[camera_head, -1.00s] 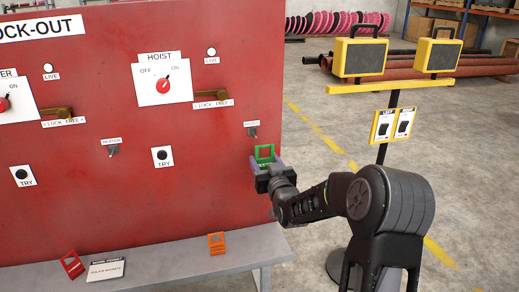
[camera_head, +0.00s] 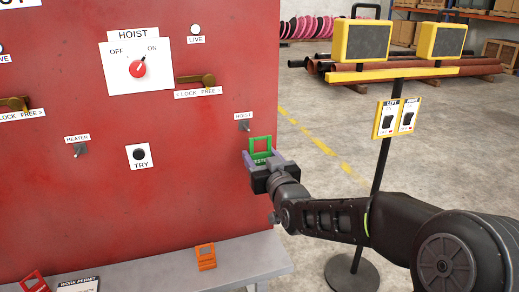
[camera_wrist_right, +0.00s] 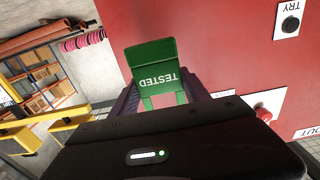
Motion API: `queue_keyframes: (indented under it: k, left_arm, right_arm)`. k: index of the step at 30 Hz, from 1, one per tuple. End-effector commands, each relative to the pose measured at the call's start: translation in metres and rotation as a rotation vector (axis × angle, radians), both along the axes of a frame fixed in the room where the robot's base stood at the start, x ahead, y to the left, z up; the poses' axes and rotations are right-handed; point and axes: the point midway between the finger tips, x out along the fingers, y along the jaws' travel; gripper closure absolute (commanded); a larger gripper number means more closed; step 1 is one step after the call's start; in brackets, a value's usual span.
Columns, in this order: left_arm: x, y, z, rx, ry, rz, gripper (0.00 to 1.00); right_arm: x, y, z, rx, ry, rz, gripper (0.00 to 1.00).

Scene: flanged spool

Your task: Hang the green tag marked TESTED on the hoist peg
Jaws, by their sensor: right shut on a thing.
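The green tag (camera_head: 261,145) marked TESTED is held upright in my right gripper (camera_head: 264,160), whose jaws are shut on its lower part. In the right wrist view the tag (camera_wrist_right: 152,66) shows its TESTED lettering upside down between the fingers. The hoist peg (camera_head: 244,126), under a small HOIST label, sticks out of the red panel near its right edge. The tag is just below and to the right of the peg, apart from it in the picture. How far the tag is from the panel is hard to tell. My left gripper is not in view.
The red panel (camera_head: 70,190) also carries the heater peg (camera_head: 80,149) and a TRY button (camera_head: 139,154). A grey bench (camera_head: 160,268) below holds an orange tag (camera_head: 205,256) and a red tag (camera_head: 34,282).

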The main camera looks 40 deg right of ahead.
Motion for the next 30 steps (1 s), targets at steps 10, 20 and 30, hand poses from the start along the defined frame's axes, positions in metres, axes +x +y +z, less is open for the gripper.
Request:
queue_keyframes:
  k: [10,20,30]
  left_arm:
    - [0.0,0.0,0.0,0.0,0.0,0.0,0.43]
    - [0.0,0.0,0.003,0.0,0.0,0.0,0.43]
    - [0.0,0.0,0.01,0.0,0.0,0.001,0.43]
  right_arm:
    - [0.0,0.0,-0.002,0.0,-0.001,0.001,0.85]
    - [0.007,-0.002,-0.002,0.0,0.0,0.001,0.85]
    - [0.026,-0.009,-0.003,0.0,0.0,0.001,0.85]
